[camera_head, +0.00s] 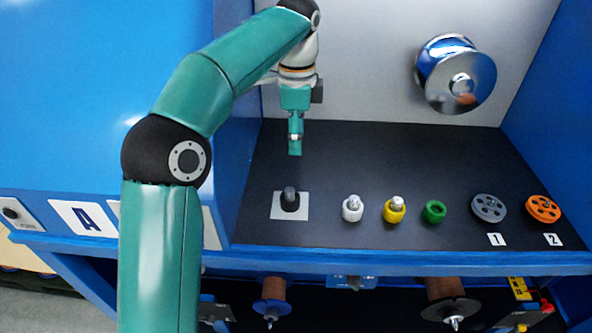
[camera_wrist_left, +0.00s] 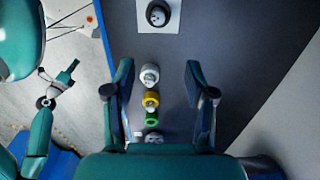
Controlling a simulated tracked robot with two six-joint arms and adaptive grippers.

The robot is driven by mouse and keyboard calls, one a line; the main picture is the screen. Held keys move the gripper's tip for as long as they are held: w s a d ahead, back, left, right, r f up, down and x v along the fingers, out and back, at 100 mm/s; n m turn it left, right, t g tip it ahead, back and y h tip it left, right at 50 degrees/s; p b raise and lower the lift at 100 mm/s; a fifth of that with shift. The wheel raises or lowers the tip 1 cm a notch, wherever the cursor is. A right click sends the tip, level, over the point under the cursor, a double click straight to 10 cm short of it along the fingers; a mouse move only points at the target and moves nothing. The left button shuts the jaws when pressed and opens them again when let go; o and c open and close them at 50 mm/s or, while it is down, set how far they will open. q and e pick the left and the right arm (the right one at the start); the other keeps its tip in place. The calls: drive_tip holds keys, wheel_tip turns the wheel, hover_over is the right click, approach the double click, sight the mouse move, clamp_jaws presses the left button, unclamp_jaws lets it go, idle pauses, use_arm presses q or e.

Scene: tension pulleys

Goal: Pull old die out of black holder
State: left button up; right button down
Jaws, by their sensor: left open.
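The black holder (camera_head: 289,204) stands upright on a white square plate on the dark shelf. A grey die (camera_head: 290,193) sits in its top. The holder also shows at the top of the left wrist view (camera_wrist_left: 158,14), ahead of the fingers. My left gripper (camera_head: 295,150) is above and behind the holder in the head view, apart from it. In the left wrist view its two fingers (camera_wrist_left: 158,68) are spread with nothing gripped between them. My right gripper (camera_wrist_left: 70,69) shows small at the left of the left wrist view, away from the shelf; its jaws are unclear.
White (camera_head: 352,210), yellow (camera_head: 394,211) and green (camera_head: 434,212) holders stand in a row to the right. A grey pulley (camera_head: 488,208) and an orange pulley (camera_head: 543,209) lie farther right. A chrome wheel (camera_head: 456,75) is on the back wall. Blue walls flank the shelf.

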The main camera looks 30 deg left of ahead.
sight(292, 189)
use_arm(q)
drive_tip(key=f+b, duration=0.1)
drive_tip(key=f, duration=0.8)
drive_tip(key=f+b, duration=0.1)
drive_tip(key=f, duration=0.3)
drive_tip(key=shift+s+a+f+b, duration=0.3)
drive_tip(key=shift+s+a+f, duration=0.1)
drive_tip(key=shift+f, duration=0.85)
clamp_jaws()
